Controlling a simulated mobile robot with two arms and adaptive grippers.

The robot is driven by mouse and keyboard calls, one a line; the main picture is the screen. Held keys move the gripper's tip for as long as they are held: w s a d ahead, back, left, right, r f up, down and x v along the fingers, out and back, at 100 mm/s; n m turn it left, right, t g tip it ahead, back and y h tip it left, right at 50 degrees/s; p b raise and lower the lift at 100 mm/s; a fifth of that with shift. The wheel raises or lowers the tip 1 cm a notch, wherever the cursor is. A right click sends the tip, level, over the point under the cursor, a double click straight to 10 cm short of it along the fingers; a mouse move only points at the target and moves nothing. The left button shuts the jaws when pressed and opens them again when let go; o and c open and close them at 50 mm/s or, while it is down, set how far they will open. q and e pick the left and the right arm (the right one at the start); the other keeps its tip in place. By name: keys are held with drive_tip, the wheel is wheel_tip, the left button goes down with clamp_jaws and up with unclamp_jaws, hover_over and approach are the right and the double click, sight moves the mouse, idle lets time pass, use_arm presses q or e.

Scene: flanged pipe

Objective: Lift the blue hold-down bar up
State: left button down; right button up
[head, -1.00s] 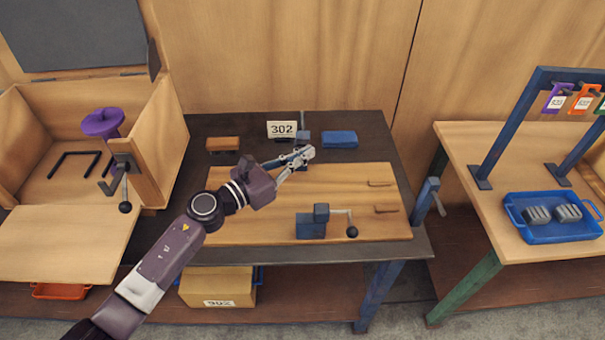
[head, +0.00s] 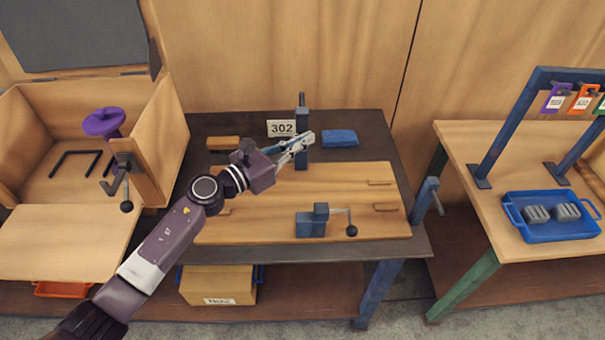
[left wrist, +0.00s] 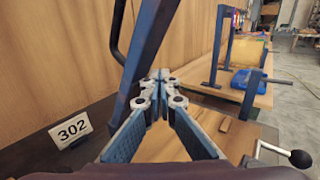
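The blue hold-down bar (head: 302,150) stands upright at the back of the wooden board on the middle table, with a grey handle at its top. In the left wrist view the bar (left wrist: 148,55) rises steeply, close behind and left of the fingers, with a dark curved handle beside it. My left gripper (head: 304,138) is at the bar in the head view. Its fingertips (left wrist: 160,77) come together, and I see nothing held between them. Whether a finger touches the bar is unclear. The bar's lower end is partly hidden by the fingers. My right gripper is not in view.
A blue clamp block (head: 311,225) with a ball-ended crank sits at the board's front. A 302 sign (head: 281,128), a brown block (head: 223,143) and a blue block (head: 340,138) lie behind. A wooden box (head: 150,130) stands left; a blue tray (head: 552,230) lies right.

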sight(298, 129)
use_arm(q)
drive_tip(key=shift+w+r, duration=1)
drive_tip(key=shift+w, duration=0.4)
drive_tip(key=shift+w+r+b, duration=0.4)
drive_tip(key=shift+w, duration=0.3)
drive_tip(key=shift+w+r+b, duration=0.35)
drive_tip(key=shift+w, duration=0.35)
